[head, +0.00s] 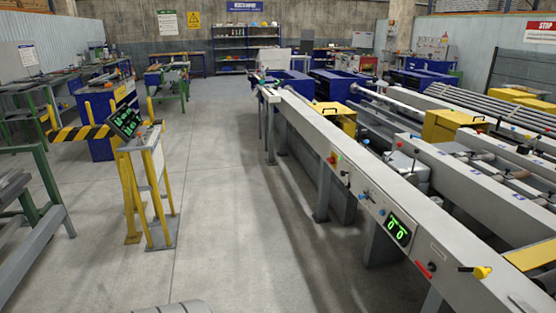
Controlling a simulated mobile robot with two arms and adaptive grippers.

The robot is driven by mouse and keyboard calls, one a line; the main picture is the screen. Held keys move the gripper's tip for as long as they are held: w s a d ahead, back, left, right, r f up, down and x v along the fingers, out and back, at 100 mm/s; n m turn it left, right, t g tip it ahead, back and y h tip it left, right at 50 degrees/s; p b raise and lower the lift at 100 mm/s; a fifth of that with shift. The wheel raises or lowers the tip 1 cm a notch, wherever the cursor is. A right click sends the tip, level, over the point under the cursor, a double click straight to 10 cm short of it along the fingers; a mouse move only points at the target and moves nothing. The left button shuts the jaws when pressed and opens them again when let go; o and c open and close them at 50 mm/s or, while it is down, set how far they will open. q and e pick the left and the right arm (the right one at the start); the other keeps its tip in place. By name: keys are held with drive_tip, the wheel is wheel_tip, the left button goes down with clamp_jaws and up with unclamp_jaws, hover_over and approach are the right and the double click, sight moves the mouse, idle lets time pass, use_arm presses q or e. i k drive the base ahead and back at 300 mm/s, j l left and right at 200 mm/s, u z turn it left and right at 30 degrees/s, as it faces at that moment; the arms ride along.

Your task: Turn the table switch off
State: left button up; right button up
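The long grey runout table (345,165) runs from the right foreground to the back. Its side face carries several controls: a small red button (332,159), a small blue control (366,196), and a green-lit display (398,230) that shows digits. Nearer to me are a red handle (424,270) and a yellow knob (482,272) on a dark stem. I cannot tell which of these is the table switch or how it is set. Neither of my grippers is in view.
A yellow-framed stand (150,190) with a lit green screen (126,121) is at left. A green-legged bench (45,205) is at the left edge. The concrete floor (235,200) between stand and table is clear. Yellow boxes (455,126) sit beyond the table's near rail.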

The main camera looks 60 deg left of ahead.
sight(332, 161)
drive_tip(key=u, duration=1.55)
drive_tip(key=i+j+u, duration=0.15)
drive_tip(key=i, duration=0.15)
drive_tip(key=i+j+u, duration=0.3)
drive_tip(key=i, duration=0.75)
drive_tip(key=i+u, duration=0.3)
drive_tip(key=i, duration=0.75)
drive_tip(key=i+z, duration=0.15)
drive_tip(key=i, duration=0.3)
drive_tip(key=i+j+z, duration=0.15)
drive_tip(key=i, duration=0.25)
drive_tip(key=i+j+z, duration=0.15)
drive_tip(key=i, duration=0.25)
drive_tip(key=i+j+z, duration=0.15)
drive_tip(key=i, duration=0.3)
